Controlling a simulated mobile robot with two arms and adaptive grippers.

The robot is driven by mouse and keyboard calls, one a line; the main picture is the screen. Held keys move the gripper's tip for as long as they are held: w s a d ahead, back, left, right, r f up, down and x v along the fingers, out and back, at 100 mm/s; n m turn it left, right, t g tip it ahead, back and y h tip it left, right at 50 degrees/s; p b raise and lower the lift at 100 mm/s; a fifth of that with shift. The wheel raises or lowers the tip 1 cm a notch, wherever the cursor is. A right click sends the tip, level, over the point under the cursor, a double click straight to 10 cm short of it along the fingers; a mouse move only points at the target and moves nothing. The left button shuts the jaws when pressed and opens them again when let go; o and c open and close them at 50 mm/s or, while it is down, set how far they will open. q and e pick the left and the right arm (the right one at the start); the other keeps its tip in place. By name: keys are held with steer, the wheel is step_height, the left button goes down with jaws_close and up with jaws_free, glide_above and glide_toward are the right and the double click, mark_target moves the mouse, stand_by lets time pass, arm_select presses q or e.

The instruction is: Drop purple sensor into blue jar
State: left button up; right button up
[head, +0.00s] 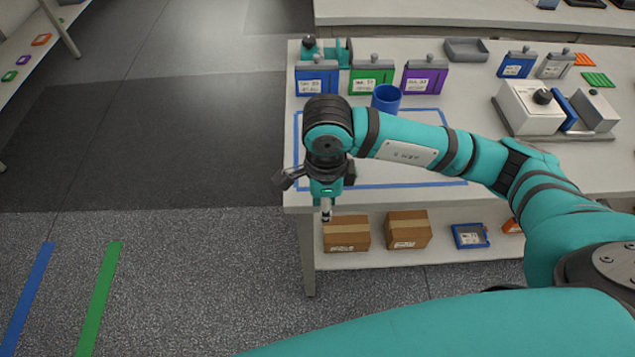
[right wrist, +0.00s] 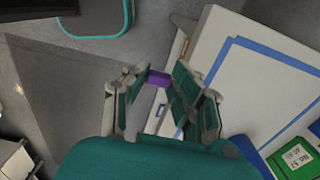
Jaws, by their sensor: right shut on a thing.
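My right gripper (head: 326,208) hangs pointing down at the left front corner of the white table, left of and in front of the blue jar. In the right wrist view, its fingers (right wrist: 160,74) are shut on a small purple sensor (right wrist: 159,79), which shows between the fingertips. In the head view I cannot make out the sensor. The blue jar (head: 386,97) stands upright on the table behind my right forearm, near the back edge of the blue taped outline. My left gripper is not in view.
Blue (head: 317,79), green (head: 371,78) and purple (head: 424,78) labelled holders stand in a row behind the jar. A white device (head: 530,108) is at the right. Cardboard boxes (head: 346,234) sit on the lower shelf. The floor left of the table is open.

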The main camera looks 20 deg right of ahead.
steer(key=shift+s+a+r+b, duration=0.1)
steer(key=shift+s+a+b, duration=0.05)
steer(key=shift+s, duration=0.8)
steer(key=shift+s+a+r+b, duration=0.1)
steer(key=shift+s+b, duration=0.05)
steer(key=shift+s, duration=0.75)
